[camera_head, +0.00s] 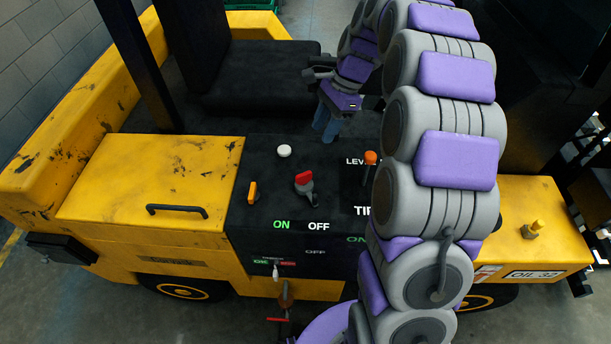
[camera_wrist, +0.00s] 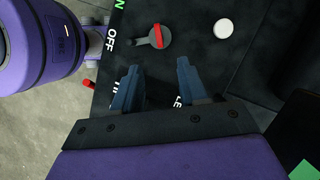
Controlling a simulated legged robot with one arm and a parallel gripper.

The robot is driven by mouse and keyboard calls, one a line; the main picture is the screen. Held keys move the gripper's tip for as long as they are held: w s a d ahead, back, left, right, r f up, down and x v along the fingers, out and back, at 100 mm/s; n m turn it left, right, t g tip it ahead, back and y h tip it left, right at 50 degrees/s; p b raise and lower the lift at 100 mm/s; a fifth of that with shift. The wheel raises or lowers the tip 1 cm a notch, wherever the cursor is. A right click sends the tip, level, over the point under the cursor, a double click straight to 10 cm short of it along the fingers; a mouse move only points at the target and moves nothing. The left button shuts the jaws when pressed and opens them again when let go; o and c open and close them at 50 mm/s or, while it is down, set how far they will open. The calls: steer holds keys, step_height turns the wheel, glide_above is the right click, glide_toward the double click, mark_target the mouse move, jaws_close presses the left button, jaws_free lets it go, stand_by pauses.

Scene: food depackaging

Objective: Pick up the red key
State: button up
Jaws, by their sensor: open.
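The red key (camera_head: 304,179) sits in a grey round switch on the black control panel (camera_head: 262,225), above the ON and OFF labels. In the wrist view the red key (camera_wrist: 157,37) lies just beyond the fingertips, roughly centred between them. My gripper (camera_head: 324,136) is above the panel, behind and slightly right of the key in the head view. In the wrist view my gripper (camera_wrist: 158,68) has its two blue fingers spread apart with nothing between them.
A white button (camera_head: 284,151), a yellow-orange switch (camera_head: 252,192) and an orange-topped lever (camera_head: 370,159) stand near the key. A yellow hood with a black handle (camera_head: 177,211) is to the left. A black seat (camera_head: 260,75) is behind. My arm covers the panel's right side.

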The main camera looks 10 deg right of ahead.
steer(key=b, duration=0.1)
glide_toward(305, 173)
steer(key=a, duration=0.2)
steer(key=b+x, duration=0.1)
steer(key=x, duration=0.2)
steer(key=b+x, duration=0.1)
steer(key=x, duration=0.2)
steer(key=shift+d+f, duration=0.15)
steer(key=shift+f, duration=0.15)
steer(key=f, duration=0.1)
steer(key=f+b, duration=0.1)
steer(key=f, duration=0.1)
steer(key=shift+s+f, duration=0.2)
steer(key=shift+s, duration=0.05)
steer(key=shift+d+f, duration=0.2)
steer(key=shift+d, duration=0.05)
steer(key=shift+d+r, duration=0.1)
steer(key=shift+d, duration=0.2)
steer(key=shift+a, duration=1)
steer(key=c, duration=0.4)
steer(key=shift+a, duration=0.15)
steer(key=shift+c, duration=1.5)
steer(key=shift+d, duration=0.3)
jaws_close()
steer(key=shift+d, duration=0.35)
